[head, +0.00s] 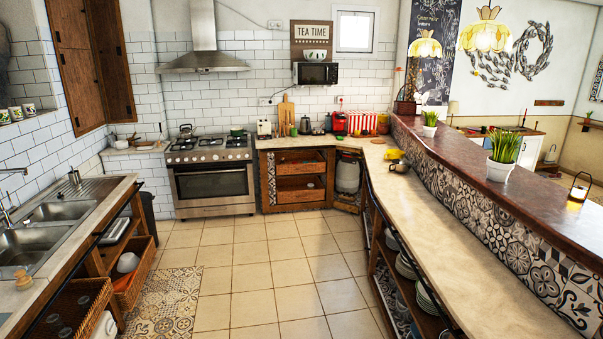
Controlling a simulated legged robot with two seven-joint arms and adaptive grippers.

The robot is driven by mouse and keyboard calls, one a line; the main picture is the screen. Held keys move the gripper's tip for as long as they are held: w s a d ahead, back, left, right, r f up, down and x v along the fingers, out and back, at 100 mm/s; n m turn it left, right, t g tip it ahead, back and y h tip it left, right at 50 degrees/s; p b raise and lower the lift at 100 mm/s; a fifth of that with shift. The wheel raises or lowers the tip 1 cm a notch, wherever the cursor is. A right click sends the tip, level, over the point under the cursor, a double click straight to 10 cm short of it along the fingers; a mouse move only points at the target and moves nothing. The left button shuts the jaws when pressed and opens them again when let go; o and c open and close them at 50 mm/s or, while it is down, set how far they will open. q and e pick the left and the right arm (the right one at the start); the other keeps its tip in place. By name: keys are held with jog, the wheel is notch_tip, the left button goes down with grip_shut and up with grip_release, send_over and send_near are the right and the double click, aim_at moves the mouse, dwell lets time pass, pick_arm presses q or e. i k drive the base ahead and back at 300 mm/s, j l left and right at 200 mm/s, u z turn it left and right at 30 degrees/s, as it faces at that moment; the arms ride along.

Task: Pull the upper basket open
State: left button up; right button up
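Two brown basket-like drawers are stacked in the open wooden cabinet at the far wall, right of the stove. The upper one (300,169) sits directly above the lower one (300,195). How far either is pulled out is too small to tell. Under the sink counter at the left are wicker baskets: a large one (92,290) in front and another (143,270) behind it, with a white item inside. Which basket the task means cannot be told from this view. Neither gripper is in view.
The tiled floor (260,265) between the counters is clear, with a patterned mat (170,303) at the left. The sink counter (62,260) bounds the left. A long counter (450,240) with open shelves of plates bounds the right. The stove (212,180) stands at the back.

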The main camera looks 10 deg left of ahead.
aim_at(319, 167)
jog(key=i+u, duration=0.3)
jog(key=i, duration=6.7)
jog(key=l, duration=0.05)
